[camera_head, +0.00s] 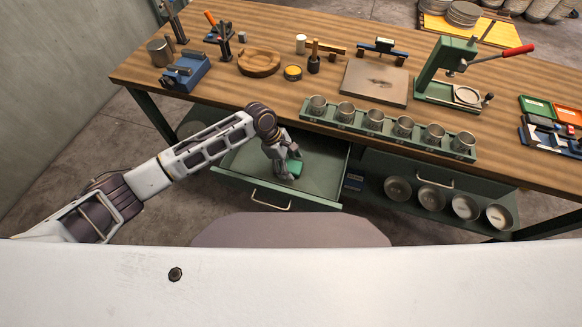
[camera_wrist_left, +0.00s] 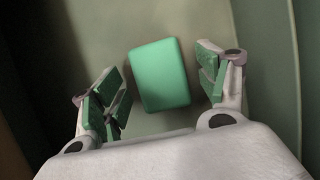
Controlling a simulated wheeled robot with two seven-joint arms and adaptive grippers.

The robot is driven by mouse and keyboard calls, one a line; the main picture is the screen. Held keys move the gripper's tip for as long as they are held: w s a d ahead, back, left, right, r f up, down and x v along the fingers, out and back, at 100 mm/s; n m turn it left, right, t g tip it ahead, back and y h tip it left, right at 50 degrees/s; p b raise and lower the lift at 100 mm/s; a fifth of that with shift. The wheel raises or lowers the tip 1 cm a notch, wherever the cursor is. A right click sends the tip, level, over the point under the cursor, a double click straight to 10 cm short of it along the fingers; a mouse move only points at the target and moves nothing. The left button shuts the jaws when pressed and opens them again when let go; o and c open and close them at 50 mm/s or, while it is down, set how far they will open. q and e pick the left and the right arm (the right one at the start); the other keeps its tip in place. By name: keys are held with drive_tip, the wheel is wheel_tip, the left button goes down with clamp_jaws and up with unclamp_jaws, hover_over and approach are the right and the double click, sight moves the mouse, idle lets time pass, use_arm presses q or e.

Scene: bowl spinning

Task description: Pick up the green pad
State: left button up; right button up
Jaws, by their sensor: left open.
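The green pad (camera_wrist_left: 160,74) is a small rounded block lying on the bottom of the open drawer (camera_head: 318,186). In the head view the pad (camera_head: 294,167) is partly hidden by my left gripper (camera_head: 286,166), which reaches down into the drawer. In the left wrist view my left gripper (camera_wrist_left: 162,82) is open, with one finger on each side of the pad. Gaps show between the pad and both fingers. My right gripper is not in view.
The drawer's walls surround my left gripper, with its handle (camera_head: 270,201) at the front. Above it is the wooden workbench (camera_head: 232,92), with a green rack (camera_head: 390,130) of metal cups near its front edge. Several metal bowls (camera_head: 431,197) stand on the shelf to the right.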

sight(290, 165)
use_arm(q)
drive_tip(key=c, duration=1.1)
drive_tip(key=shift+r, duration=0.15)
wheel_tip(290, 165, up, 8)
drive_tip(key=shift+r, duration=0.1)
drive_tip(key=shift+r+p, duration=0.3)
drive_tip(key=shift+r, duration=0.45)
drive_tip(key=o, duration=0.4)
drive_tip(key=shift+c, duration=1.4)
